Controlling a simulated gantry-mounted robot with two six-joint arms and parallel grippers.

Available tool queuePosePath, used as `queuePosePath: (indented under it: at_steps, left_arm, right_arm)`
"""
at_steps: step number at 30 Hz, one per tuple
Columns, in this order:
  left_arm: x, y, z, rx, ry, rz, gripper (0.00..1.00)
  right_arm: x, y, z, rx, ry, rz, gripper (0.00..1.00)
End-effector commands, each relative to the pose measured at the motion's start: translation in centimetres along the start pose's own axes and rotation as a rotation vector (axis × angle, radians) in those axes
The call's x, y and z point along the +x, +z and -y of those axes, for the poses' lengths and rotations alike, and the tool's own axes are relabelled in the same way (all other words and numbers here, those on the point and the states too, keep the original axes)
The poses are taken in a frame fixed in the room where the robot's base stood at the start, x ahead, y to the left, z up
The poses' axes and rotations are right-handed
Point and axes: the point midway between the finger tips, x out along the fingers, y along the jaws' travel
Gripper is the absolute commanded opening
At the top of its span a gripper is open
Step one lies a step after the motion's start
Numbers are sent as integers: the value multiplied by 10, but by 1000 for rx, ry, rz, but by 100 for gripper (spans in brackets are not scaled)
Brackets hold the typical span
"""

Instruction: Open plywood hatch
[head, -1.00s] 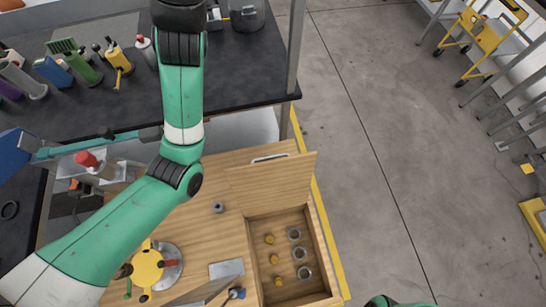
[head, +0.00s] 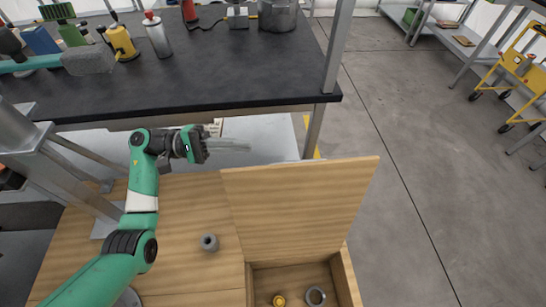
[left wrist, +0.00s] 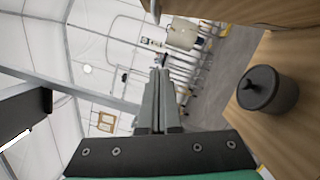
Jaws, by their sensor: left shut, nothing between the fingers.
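The plywood hatch (head: 300,205) stands raised at the back of a recessed compartment in the wooden bench top, in the head view. The compartment (head: 347,275) is uncovered at the front, and a yellow piece (head: 279,300) and a grey ring (head: 316,296) lie in it. My left gripper (head: 240,145) is beyond the hatch's upper left corner, apart from it in the picture, with its fingers pointing right. In the left wrist view its fingers (left wrist: 158,95) are together and empty. My right gripper is out of view.
A small grey cylinder (head: 209,243) stands on the bench top (head: 190,205) left of the hatch. A black-topped table (head: 230,75) with tools and a metal post (head: 338,45) stands behind. Open floor (head: 430,150) lies at right, with a yellow cart (head: 525,70) beyond.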

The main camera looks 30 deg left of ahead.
Motion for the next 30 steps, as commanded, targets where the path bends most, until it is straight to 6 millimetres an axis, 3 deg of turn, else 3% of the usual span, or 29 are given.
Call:
queuePosePath:
  at_steps: [5, 16, 24, 30]
  left_arm:
    - [21, 0, 1, 1, -1, 3, 0]
    - [101, 0, 2, 1, 1, 5, 0]
    - [107, 34, -1, 1, 5, 1, 0]
    - [108, 40, -2, -1, 5, 0, 0]
  right_arm:
    - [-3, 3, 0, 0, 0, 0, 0]
    - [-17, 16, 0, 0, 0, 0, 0]
    - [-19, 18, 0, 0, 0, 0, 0]
    - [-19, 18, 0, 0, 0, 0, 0]
